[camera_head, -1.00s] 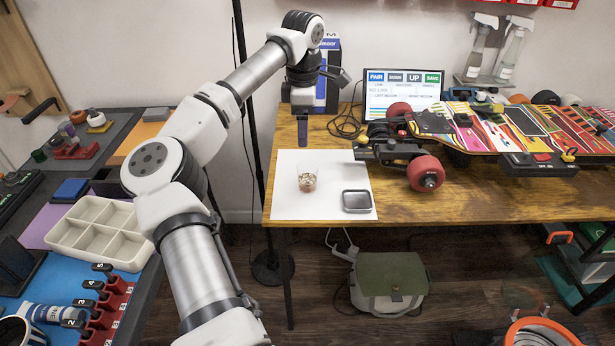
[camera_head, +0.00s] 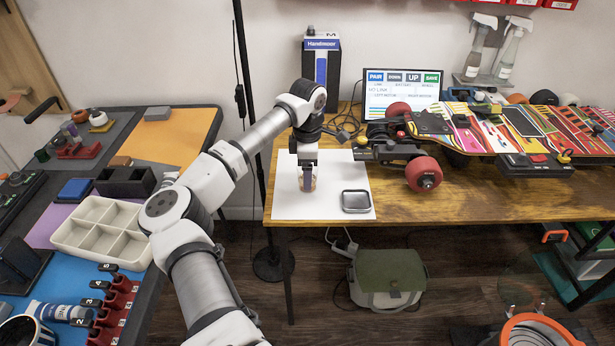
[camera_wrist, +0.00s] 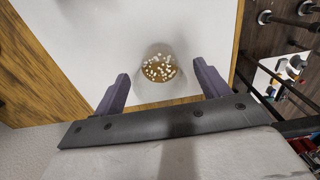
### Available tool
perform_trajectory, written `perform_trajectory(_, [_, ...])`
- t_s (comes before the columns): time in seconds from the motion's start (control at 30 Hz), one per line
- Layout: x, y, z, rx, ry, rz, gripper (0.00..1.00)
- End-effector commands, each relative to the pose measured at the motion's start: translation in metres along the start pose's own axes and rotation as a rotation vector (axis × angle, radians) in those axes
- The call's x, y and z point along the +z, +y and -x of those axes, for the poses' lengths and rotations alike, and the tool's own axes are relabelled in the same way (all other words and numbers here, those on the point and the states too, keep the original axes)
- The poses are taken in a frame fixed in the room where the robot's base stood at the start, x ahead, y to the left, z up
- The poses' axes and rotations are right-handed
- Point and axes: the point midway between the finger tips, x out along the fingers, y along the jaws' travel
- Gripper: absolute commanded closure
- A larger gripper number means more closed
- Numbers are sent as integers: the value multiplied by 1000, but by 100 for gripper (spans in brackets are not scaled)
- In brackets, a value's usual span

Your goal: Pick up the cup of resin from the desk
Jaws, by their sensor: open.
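The cup of resin (camera_wrist: 160,67) is a small clear cup with amber contents and pale specks. It stands upright on a white sheet on the wooden desk. In the head view the cup (camera_head: 314,183) is mostly hidden behind my gripper (camera_head: 308,186). My gripper points down over the cup. In the wrist view my gripper (camera_wrist: 160,88) has its two purple-grey fingers spread apart, one to each side of the cup and slightly nearer the camera. Neither finger visibly touches the cup.
A dark-rimmed square tray (camera_head: 356,201) lies on the white sheet (camera_head: 283,204) right of the cup. A skateboard (camera_head: 520,130) with red wheels is further right, a small screen (camera_head: 402,92) behind. A black pole (camera_head: 243,60) rises by the desk's left edge.

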Motion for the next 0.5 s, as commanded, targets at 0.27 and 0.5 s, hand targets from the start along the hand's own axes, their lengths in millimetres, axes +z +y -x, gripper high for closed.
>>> perform_trajectory(0.27, [0, 0, 0, 0, 0, 0, 37])
perform_trajectory(0.5, [0, 0, 0, 0, 0, 0, 69])
